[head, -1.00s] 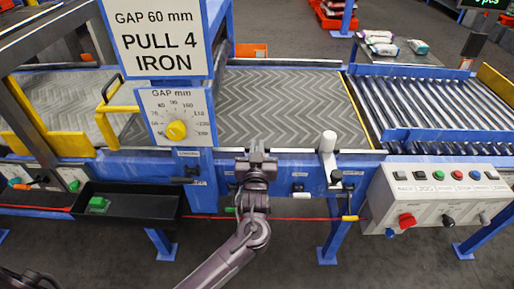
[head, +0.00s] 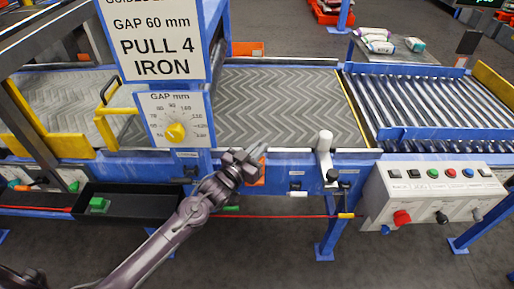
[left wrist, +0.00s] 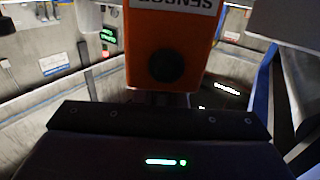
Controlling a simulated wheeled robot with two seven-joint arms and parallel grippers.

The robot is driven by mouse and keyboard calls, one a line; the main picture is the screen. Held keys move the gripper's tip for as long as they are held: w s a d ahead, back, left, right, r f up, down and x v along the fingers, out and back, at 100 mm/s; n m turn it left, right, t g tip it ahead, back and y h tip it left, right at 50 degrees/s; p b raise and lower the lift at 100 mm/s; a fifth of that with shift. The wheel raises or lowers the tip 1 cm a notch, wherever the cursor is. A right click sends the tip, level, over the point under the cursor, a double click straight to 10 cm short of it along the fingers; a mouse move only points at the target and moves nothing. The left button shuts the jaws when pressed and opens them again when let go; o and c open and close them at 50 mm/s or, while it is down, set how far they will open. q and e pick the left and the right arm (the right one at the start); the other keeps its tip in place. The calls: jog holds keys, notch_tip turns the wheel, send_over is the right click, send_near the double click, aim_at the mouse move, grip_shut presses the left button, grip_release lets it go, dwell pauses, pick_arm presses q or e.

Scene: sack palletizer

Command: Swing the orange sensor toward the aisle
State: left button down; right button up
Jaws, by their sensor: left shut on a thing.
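The orange sensor (left wrist: 165,50) fills the top middle of the left wrist view. It is a block with a white "SENSOR" label and a dark round lens. In the head view a strip of the orange sensor (head: 262,174) shows beside my left gripper (head: 254,156), at the front rail of the conveyor. My left gripper is shut on the sensor; the contact itself is mostly hidden by the gripper body. My right gripper is in neither view.
A white post (head: 326,158) stands just right of the gripper. A grey button panel (head: 440,195) sits farther right, a black tray (head: 130,204) to the left. A red cord (head: 285,216) runs below. The dial panel (head: 176,120) is close on the left.

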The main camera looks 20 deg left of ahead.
pick_arm(q)
jog(key=shift+d+m+g+h, duration=0.1)
jog(key=shift+m+g+h, duration=0.2)
jog(key=shift+m+h, duration=0.35)
jog(key=c, duration=1.5)
grip_release()
jog(key=shift+b+v, duration=0.35)
jog(key=shift+v, duration=3.6)
